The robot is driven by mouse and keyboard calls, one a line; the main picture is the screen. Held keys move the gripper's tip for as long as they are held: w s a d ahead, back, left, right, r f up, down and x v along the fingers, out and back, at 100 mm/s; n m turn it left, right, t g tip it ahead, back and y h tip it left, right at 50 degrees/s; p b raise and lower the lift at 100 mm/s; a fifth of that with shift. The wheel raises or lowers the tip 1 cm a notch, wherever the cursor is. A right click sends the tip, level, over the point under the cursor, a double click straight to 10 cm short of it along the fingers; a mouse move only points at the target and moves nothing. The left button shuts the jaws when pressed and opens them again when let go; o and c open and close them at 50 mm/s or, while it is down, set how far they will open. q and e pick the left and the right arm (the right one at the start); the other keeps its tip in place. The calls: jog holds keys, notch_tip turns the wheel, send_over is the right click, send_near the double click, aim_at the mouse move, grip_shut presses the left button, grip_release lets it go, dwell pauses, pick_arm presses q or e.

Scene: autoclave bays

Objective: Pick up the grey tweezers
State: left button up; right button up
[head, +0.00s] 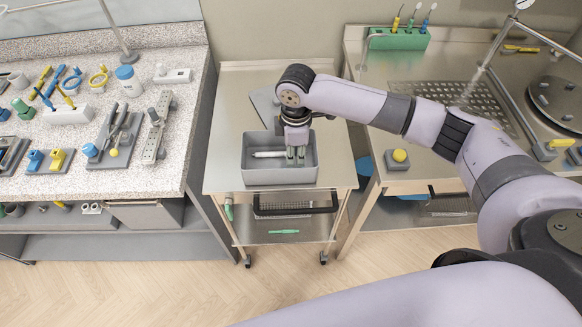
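A grey open bin (279,178) stands on the steel cart. A slim pale grey item (268,154) lies across the bin's floor; it may be the grey tweezers, but it is too small to be sure. My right gripper (296,154) points straight down into the bin, its fingertips at the right end of this item. The fingers look close together. I cannot tell whether they touch or grip the item. My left gripper is not in view.
The bin's walls surround my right gripper closely. The cart top (229,175) is mostly bare around the bin. The speckled bench (150,180) on the left holds many tools. A steel counter with a yellow button (399,155) stands right. A green rack (398,40) is behind.

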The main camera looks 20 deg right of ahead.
jog(key=shift+w+a+f+p, duration=0.1)
jog(key=shift+f+p, duration=0.4)
jog(key=shift+f, duration=1)
jog(key=shift+a+f+p, duration=0.1)
jog(key=shift+f+p, duration=0.35)
jog(key=shift+f, duration=1)
jog(key=shift+c, duration=0.5)
grip_shut()
